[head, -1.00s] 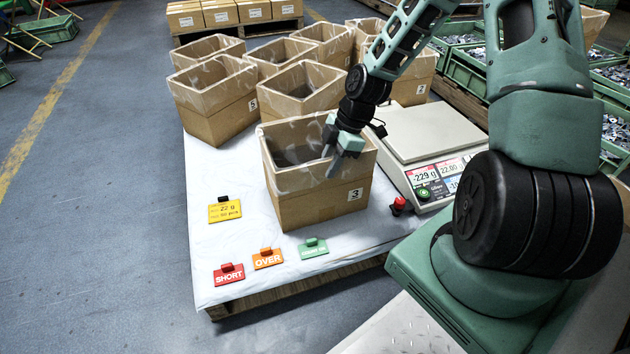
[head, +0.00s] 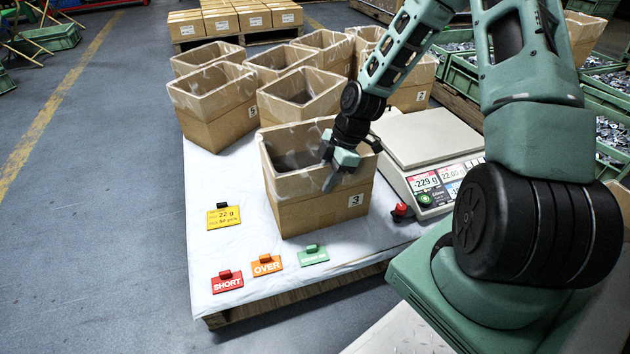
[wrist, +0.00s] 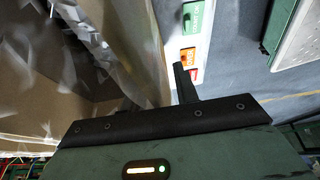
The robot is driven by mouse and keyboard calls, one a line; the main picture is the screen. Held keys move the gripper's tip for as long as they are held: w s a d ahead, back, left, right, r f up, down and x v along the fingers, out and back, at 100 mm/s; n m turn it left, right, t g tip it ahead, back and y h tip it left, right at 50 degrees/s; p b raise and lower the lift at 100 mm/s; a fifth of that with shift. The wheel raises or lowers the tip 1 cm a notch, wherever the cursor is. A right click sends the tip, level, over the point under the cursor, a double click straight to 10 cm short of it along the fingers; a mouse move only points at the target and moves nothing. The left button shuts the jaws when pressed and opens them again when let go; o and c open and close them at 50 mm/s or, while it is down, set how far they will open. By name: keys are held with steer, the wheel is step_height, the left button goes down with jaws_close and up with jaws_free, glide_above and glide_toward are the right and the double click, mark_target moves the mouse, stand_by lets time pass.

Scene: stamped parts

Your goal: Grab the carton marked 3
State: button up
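The carton marked 3 (head: 318,212) is an open-topped brown box with a clear liner, upright at the front of the white-covered pallet (head: 215,175). Its label is on the front face, at the right. My gripper (head: 328,172) is at the carton's front rim, pointing down. One finger shows outside the front wall; the other is largely hidden on the inner side. In the wrist view the carton wall (wrist: 135,45) runs up to my gripper (wrist: 155,92), with the outer finger beside it and a small gap. The fingers look open around the wall.
Several similar cartons (head: 212,105) stand close behind. A scale (head: 425,140) reading -229 g and a red-topped stamp (head: 401,211) are to the right. Yellow (head: 224,216), red (head: 227,282), orange (head: 266,265) and green (head: 313,255) tags lie in front and left.

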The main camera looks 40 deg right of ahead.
jaws_close()
stand_by(1.2)
